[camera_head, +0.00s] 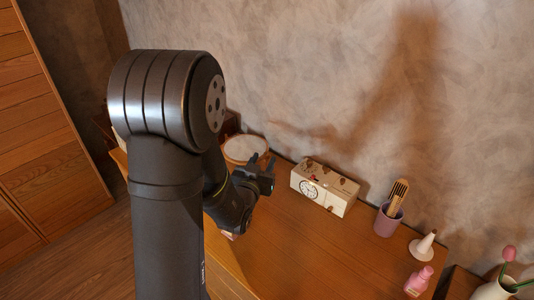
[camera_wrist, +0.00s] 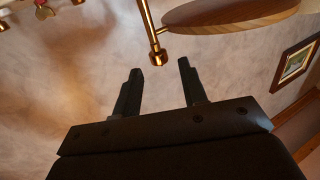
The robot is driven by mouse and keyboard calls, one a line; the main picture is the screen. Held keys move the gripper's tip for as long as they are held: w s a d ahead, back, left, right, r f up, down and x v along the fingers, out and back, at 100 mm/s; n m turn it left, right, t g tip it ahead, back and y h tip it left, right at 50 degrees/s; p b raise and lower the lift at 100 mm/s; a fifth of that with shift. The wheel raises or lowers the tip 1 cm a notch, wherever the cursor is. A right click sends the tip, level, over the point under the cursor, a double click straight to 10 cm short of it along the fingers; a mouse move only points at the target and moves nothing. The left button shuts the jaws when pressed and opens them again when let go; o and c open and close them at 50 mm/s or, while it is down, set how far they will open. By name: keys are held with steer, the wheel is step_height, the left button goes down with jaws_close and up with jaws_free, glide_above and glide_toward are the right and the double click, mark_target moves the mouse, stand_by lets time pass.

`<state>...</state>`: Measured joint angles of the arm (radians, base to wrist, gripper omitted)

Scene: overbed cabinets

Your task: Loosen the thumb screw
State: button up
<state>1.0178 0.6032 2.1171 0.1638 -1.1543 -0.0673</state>
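A brass rod with a small brass knob (camera_wrist: 158,57) at its end shows in the wrist view, beside a round wooden-edged disc (camera_wrist: 232,22). The knob may be the thumb screw, but I cannot tell for sure. My gripper (camera_wrist: 158,74) is open, with its two dark fingers apart and nothing between them. In the picture, the knob lies just beyond the fingertips, between their lines, without visible contact. In the head view my gripper (camera_head: 262,166) is over the tabletop, close to a round pale-topped object with a wooden rim (camera_head: 244,149). No screw can be made out there.
A white box with a clock dial (camera_head: 325,187) stands right of my gripper on the wooden top (camera_head: 300,250). Farther right are a mauve cup with brushes (camera_head: 387,220), a white cone-shaped item (camera_head: 423,247) and a pink bottle (camera_head: 418,281). A wall rises behind.

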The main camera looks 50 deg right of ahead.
mark_target(267, 153)
steer(key=shift+x, duration=2.15)
steer(key=shift+c, duration=0.5)
jaws_close()
